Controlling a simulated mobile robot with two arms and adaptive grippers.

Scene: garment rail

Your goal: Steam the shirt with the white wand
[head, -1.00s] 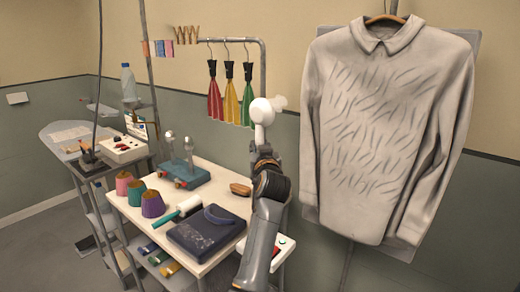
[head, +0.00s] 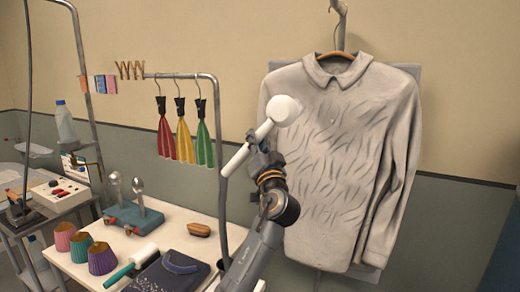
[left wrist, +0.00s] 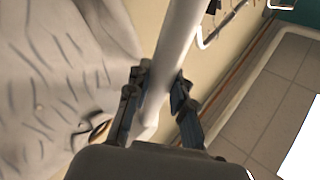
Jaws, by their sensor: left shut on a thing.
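A light grey shirt (head: 345,150) with dark crease marks across its front hangs upright from a hanger in front of a grey board. The white wand (head: 246,147) is tilted, its round head (head: 285,110) at the upper right. In the head view the head overlaps the shirt's upper left; I cannot tell whether it touches. My left gripper (head: 262,150) is shut on the wand's handle. In the left wrist view the wand (left wrist: 178,45) passes between the fingers, with the shirt (left wrist: 60,80) on the left. My right gripper is not in view.
A bent grey rail (head: 215,100) with red, yellow and green cloths stands behind my left arm.

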